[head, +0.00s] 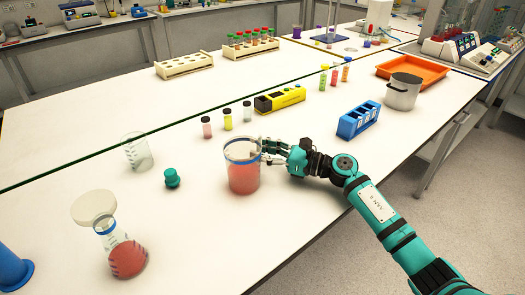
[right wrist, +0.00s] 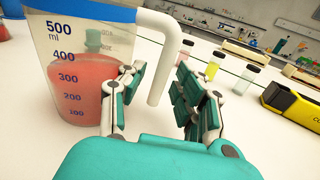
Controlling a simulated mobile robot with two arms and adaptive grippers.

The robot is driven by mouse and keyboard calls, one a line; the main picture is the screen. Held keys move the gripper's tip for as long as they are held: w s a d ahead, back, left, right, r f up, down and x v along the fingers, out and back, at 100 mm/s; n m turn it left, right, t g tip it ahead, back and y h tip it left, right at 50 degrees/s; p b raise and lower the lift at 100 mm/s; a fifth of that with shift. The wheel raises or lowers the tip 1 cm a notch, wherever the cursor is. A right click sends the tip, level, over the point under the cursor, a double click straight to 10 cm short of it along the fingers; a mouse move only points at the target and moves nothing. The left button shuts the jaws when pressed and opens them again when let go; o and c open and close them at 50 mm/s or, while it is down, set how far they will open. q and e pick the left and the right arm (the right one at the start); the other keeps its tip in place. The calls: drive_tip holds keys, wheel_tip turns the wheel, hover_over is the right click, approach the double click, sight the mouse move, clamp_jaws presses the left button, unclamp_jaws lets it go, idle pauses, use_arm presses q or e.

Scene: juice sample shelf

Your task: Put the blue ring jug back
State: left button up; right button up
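The blue ring jug (head: 243,175) is a clear graduated jug with a blue band near its rim and red liquid inside. It stands upright on the white table. In the right wrist view the jug (right wrist: 75,75) fills the left side, with its white handle (right wrist: 160,65) toward me. My right gripper (head: 275,154) is at the handle side of the jug. In the right wrist view its fingers (right wrist: 160,88) are spread apart, one on each side of the hanging handle; I cannot tell whether they touch it. My left gripper is out of view.
A teal stopper (head: 172,178), a beaker (head: 137,152) and a flask of red liquid (head: 127,257) stand left of the jug. Small vials (head: 228,119) and a yellow device (head: 279,98) are behind. A blue rack (head: 358,120), pot (head: 403,91) and orange tray (head: 413,70) stand right.

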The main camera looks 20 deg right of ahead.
drive_tip(key=shift+r, duration=0.15)
drive_tip(key=b+v, duration=0.2)
drive_tip(key=v, duration=0.9)
drive_tip(key=shift+f, duration=0.3)
drive_tip(key=shift+s+d+r+b, duration=0.15)
drive_tip(key=shift+s+d+b, duration=0.15)
drive_tip(key=shift+d+b, duration=0.1)
